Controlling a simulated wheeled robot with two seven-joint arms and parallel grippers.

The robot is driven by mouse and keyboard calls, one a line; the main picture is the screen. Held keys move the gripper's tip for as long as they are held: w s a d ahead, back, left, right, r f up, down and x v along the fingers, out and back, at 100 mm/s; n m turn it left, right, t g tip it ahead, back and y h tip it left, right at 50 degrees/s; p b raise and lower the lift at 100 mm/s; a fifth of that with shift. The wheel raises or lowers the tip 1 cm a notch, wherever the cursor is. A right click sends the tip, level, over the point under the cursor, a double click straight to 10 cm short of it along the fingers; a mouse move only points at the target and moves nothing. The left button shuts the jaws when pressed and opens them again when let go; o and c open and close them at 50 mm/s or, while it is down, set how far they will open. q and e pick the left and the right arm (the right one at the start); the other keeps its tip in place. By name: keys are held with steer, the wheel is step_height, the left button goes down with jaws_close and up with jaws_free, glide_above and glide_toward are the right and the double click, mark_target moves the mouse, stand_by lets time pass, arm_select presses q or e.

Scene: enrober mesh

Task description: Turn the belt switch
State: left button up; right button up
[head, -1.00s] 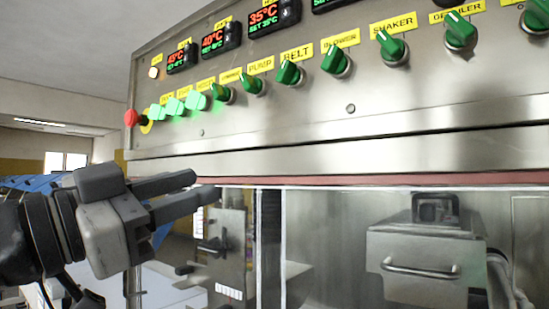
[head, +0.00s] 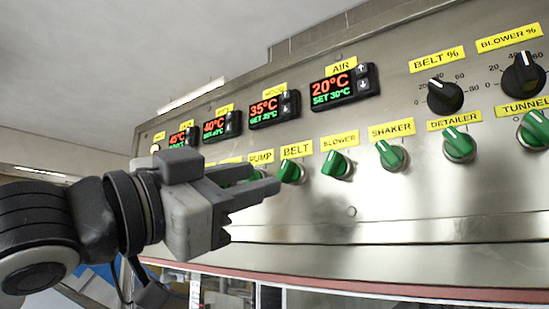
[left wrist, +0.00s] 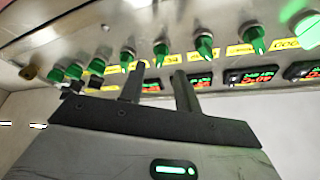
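The belt switch (head: 291,171) is a green rotary knob on the steel panel, under the yellow BELT label (head: 296,149). Its exact angle is hard to read at this size. My left gripper (head: 268,181) is in front of the panel, its fingertips just left of and slightly below the belt switch in the head view. I cannot tell whether they touch it. That view shows the knobs upside down, and I cannot tell which one is the belt switch. My right gripper is out of view.
The blower switch (head: 336,165) is close on the right. My gripper partly covers the pump switch area under the PUMP label (head: 261,157). Displays (head: 345,88) and black dials (head: 445,96) sit higher. A reddish edge (head: 370,289) runs below the panel.

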mark_target(281, 172)
arm_select(q)
steer(key=p+x, duration=0.1)
steer(key=x, duration=0.3)
steer(key=shift+r, duration=0.1)
steer(key=shift+w+d+r, duration=0.1)
steer(key=shift+w+d, duration=0.15)
steer(key=shift+w, duration=0.05)
jaws_close()
